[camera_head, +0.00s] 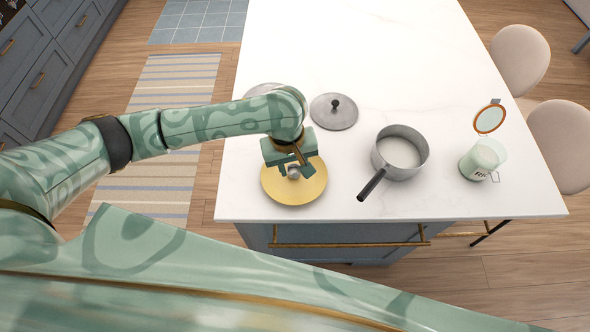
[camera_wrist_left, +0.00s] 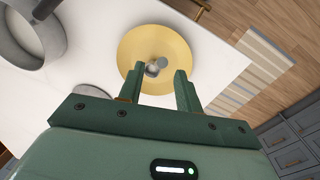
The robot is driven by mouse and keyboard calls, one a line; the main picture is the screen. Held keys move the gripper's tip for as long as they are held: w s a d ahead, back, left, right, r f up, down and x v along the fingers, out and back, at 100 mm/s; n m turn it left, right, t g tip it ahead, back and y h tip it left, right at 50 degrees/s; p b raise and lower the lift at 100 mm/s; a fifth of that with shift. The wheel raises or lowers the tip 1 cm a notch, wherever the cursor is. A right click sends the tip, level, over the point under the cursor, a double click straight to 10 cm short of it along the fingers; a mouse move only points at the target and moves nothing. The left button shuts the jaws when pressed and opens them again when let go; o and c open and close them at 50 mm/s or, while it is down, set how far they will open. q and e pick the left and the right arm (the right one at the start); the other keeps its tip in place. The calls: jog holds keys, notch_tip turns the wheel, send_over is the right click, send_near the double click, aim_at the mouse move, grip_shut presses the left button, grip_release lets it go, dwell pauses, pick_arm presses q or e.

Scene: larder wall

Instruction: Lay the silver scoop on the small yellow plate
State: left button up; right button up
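The small yellow plate (camera_head: 275,192) lies near the front edge of the white counter, and it fills the upper middle of the left wrist view (camera_wrist_left: 180,40). The silver scoop (camera_head: 294,173) is over the middle of the plate and looks to be resting on it; it also shows in the left wrist view (camera_wrist_left: 154,68). My left gripper (camera_wrist_left: 157,88) is above the plate with its two fingers apart. The scoop shows just beyond the fingertips, with no finger visibly closed on it. In the head view the left gripper (camera_head: 293,168) partly hides plate and scoop. My right gripper is not in view.
A grey saucepan (camera_head: 415,158) with white contents stands right of the plate, its dark handle pointing toward the front edge. A pan lid (camera_head: 335,113) lies behind. A pale jar (camera_head: 480,163) with an open orange-rimmed lid (camera_head: 490,119) stands at the right. The back counter is clear.

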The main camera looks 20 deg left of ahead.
pick_arm(q)
notch_tip(320, 180, up, 6)
jog(key=p, duration=0.1)
jog(key=shift+s+a, duration=0.15)
jog(key=shift+a, duration=0.1)
jog(key=shift+r, duration=0.1)
dwell(1.1)
